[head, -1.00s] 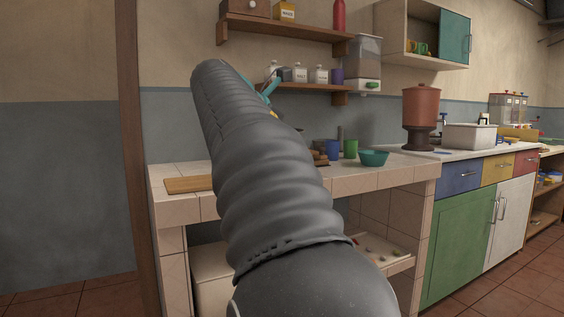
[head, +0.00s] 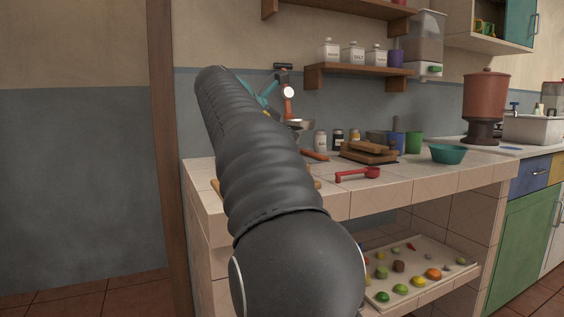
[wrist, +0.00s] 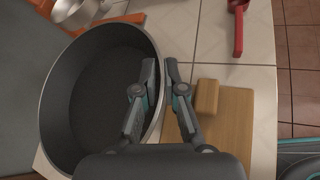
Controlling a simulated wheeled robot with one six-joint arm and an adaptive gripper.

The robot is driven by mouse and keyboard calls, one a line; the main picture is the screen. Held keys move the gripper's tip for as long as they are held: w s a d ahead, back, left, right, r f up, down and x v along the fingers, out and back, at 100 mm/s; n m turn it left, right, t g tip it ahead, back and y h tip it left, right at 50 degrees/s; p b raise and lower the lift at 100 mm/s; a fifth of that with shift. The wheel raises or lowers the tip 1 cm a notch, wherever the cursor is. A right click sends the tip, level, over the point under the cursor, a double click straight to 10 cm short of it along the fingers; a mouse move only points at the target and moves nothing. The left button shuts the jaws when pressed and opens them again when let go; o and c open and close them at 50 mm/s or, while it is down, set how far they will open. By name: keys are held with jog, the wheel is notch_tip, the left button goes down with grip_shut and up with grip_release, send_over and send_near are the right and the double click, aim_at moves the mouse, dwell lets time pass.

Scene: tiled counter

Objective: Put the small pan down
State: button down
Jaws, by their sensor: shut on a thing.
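The small pan (wrist: 62,95), round with a dark inside and a pale rim, fills the left of the wrist view. My gripper (wrist: 160,72) is at the pan's right side, with one finger inside the wall and one outside. It is shut on the pan's wall near the rim. The pan is over the tiled counter (wrist: 262,48); whether its base touches the tiles cannot be told. In the head view my arm hides the pan, and only teal bits of the gripper show beyond the arm.
A wooden board (wrist: 240,128) lies just right of the gripper. A red scoop (head: 357,174) lies near the counter's front edge. A metal bowl-like thing (wrist: 80,10) is close behind the pan.

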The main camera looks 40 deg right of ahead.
jog(key=w+f, duration=0.2)
jog(key=w, duration=0.1)
jog(key=w+f, duration=0.1)
jog(key=w, duration=0.1)
jog(key=shift+w+f, duration=0.1)
jog(key=shift+w, duration=0.1)
jog(key=shift+f+b, duration=1.2)
jog(key=shift+f, duration=0.8)
jog(key=shift+f, duration=0.1)
jog(key=c, duration=1.3)
grip_release()
jog(key=shift+o, duration=0.2)
jog(key=shift+a+r, duration=0.2)
jog(key=p+v, duration=0.2)
jog(key=v, duration=0.9)
jog(key=shift+a+r, duration=0.15)
jog(key=shift+a, duration=0.15)
